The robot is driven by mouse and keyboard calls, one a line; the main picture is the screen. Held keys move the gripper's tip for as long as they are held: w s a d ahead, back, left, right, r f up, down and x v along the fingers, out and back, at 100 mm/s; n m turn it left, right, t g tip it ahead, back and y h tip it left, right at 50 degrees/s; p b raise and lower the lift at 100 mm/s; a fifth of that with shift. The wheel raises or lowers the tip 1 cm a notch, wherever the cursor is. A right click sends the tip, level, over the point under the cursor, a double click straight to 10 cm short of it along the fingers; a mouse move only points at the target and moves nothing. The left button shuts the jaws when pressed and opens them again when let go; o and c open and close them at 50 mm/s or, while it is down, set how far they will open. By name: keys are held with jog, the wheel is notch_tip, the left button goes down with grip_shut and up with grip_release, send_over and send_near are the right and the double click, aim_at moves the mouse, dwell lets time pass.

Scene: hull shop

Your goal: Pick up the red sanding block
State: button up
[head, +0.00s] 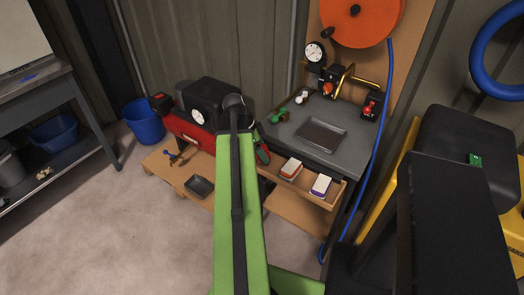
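A small block with a red-orange body and a pale top (290,170), which looks like the red sanding block, lies in a shallow wooden tray (329,203) along the front of the grey workbench. A similar block with a purple base and white top (321,185) lies to its right in the same tray. My green arm reaches up the middle of the head view, left of both blocks and apart from them in the picture. My gripper is hidden beyond the arm's far end, so its fingers do not show.
The workbench (359,152) carries a grey metal tray (321,135), valves and a gauge (315,53). A red and black compressor (190,130) stands left of my arm above a low wooden platform holding a dark tray (199,187). A blue hose (371,165) hangs at the right. A blue bucket (144,122) stands left; floor there is clear.

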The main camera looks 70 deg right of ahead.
aim_at(268, 150)
notch_tip(268, 150, up, 4)
jog(key=p, duration=0.4)
jog(key=shift+r, duration=0.2)
jog(key=s+d+r+p, duration=0.1)
jog(key=s+r+p, duration=0.5)
jog(key=s, duration=0.5)
jog(key=shift+s+d, duration=0.3)
jog(key=shift+s, duration=0.1)
